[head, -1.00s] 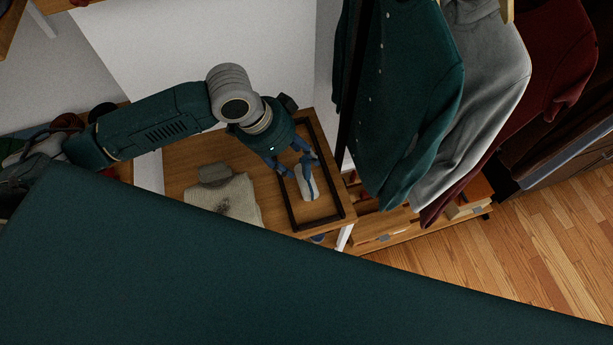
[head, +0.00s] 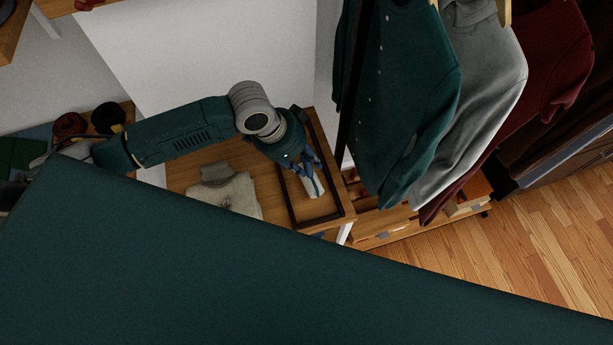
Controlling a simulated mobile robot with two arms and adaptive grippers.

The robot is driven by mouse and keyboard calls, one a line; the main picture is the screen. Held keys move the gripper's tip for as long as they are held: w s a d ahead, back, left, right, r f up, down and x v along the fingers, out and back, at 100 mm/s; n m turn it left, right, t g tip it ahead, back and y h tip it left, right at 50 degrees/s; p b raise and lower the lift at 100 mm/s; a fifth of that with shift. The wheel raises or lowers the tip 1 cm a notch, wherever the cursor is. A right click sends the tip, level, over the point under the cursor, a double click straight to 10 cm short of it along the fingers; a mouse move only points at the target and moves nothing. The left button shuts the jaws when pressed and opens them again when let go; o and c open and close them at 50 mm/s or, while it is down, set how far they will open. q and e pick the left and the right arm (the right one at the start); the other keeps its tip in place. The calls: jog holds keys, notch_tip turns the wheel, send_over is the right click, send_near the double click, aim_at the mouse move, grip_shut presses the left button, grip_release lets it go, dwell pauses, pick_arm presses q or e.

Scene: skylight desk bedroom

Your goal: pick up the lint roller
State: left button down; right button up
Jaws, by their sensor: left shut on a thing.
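The lint roller (head: 317,190), a white and blue thing, is at the dark-rimmed tray (head: 336,194) on the wooden table. My left gripper (head: 307,169) reaches over the tray from the left and is shut on the lint roller. Its blue fingers and the wrist hide the roller's upper part. I cannot tell whether the roller still touches the tray floor. My right gripper is not in view.
A folded beige garment (head: 236,194) with a grey piece at its top lies left of the tray. Hanging clothes, including a green shirt (head: 398,95), are close on the right. My own dark green body covers the lower picture.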

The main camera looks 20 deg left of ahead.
pick_arm(q)
jog(key=shift+r, duration=0.55)
notch_tip(320, 180, up, 19)
jog(key=b, duration=0.2)
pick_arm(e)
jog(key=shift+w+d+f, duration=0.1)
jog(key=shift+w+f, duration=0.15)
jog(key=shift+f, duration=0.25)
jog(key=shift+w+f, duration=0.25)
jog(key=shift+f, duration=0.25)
pick_arm(q)
jog(key=c, duration=2.2)
grip_release()
grip_shut()
